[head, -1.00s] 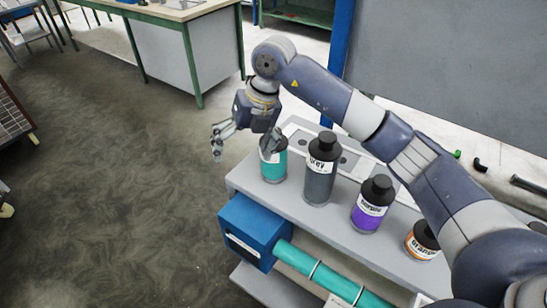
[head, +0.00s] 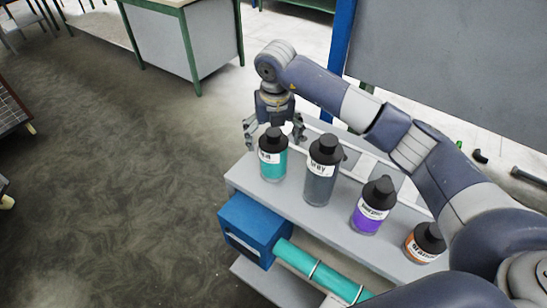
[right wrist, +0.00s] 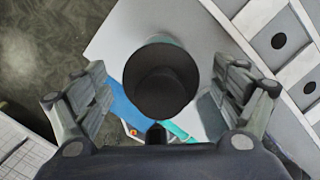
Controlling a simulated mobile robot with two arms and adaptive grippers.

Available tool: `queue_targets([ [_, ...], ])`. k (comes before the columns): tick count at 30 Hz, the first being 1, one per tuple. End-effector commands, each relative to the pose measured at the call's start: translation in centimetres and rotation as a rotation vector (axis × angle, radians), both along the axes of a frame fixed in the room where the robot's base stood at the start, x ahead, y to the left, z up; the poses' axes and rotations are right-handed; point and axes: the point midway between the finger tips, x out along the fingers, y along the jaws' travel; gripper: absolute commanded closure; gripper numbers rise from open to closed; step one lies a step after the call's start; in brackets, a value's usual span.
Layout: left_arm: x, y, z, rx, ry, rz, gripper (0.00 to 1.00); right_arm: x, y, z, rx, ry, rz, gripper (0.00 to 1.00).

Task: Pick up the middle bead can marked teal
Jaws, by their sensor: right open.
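The teal can (head: 273,164), with a black cap and a white label, stands upright at the left end of the row of cans on the grey bench. In the right wrist view its black cap (right wrist: 160,82) is seen from above, with a thin teal edge behind it. My right gripper (head: 274,139) is open just behind and above the can, with one finger to each side of its cap. In the right wrist view the open fingers (right wrist: 165,78) stand either side of the cap with gaps. My left gripper is not in view.
A grey can (head: 320,183) stands close on the right of the teal one, then a purple can (head: 370,213) and an orange-labelled can (head: 423,246). A blue box (head: 249,228) and a teal tube (head: 318,271) lie below the bench top. Open floor is at left.

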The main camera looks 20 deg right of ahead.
Motion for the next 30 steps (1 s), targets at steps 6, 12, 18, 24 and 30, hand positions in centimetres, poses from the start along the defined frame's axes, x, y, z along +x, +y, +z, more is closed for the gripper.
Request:
queue_targets([
  [6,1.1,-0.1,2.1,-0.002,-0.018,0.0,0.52,0.2,-0.1,-2.7,0.001,0.005,-0.001,0.11],
  [12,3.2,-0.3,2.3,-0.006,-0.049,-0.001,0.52,0.3,-0.1,-3.7,0.0,0.001,0.001,0.11],
  [18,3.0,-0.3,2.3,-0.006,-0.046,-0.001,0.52,0.3,-0.1,-3.7,0.0,0.001,0.0,0.24],
  [24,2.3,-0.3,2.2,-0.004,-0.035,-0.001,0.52,0.3,-0.1,-3.7,0.0,0.001,0.0,0.7],
  [30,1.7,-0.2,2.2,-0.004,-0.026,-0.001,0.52,0.4,0.0,-3.6,0.001,-0.001,0.0,0.85],
])
